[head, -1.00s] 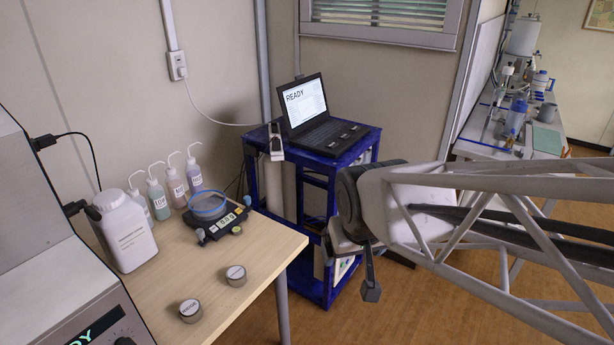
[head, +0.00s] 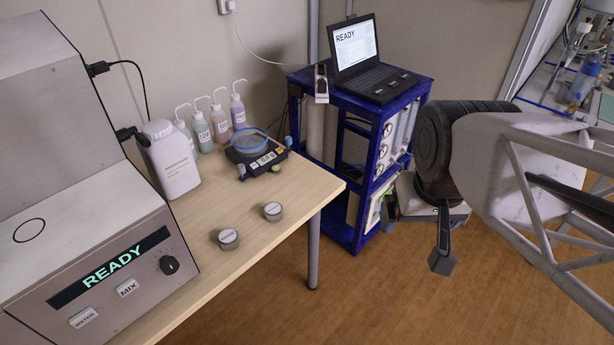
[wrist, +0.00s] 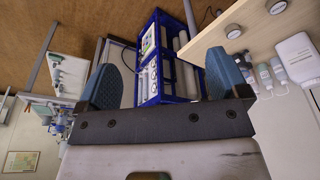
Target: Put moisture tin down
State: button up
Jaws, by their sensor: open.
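Two small round metal tins with pale lids and labels stand upright on the wooden table (head: 180,262): a nearer tin (head: 228,239) and a farther tin (head: 273,211). Their labels are too small to read surely, so I cannot tell which is the moisture tin. Both also show at the top right of the wrist view, one tin (wrist: 233,31) left of the other (wrist: 276,7). My gripper (head: 441,262) hangs over the floor, to the right of the table and apart from both tins. In the wrist view its two blue fingers (wrist: 166,58) are spread wide with nothing between them.
The analyser (head: 110,275) reading READY stands at the left. A white bottle (head: 173,160), several wash bottles (head: 220,127) and a scale (head: 262,160) stand at the table's back. A blue cart (head: 345,85) with a laptop stands beyond. The table's front right is clear.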

jog(key=w+a+f+m+y, duration=0.25)
jog(key=w+a+m, duration=0.3)
jog(key=w, duration=0.65)
jog(key=m+g+y, duration=0.2)
jog(key=m, duration=1.3)
send_over(275, 209)
jog(key=d, duration=0.3)
notch_tip(275, 209, down, 28)
jog(key=shift+s+a+r+n, duration=0.1)
jog(key=shift+a+r+n, duration=0.05)
jog(key=shift+n, duration=0.1)
jog(key=shift+x, duration=1.3)
jog(key=shift+x, duration=2.55)
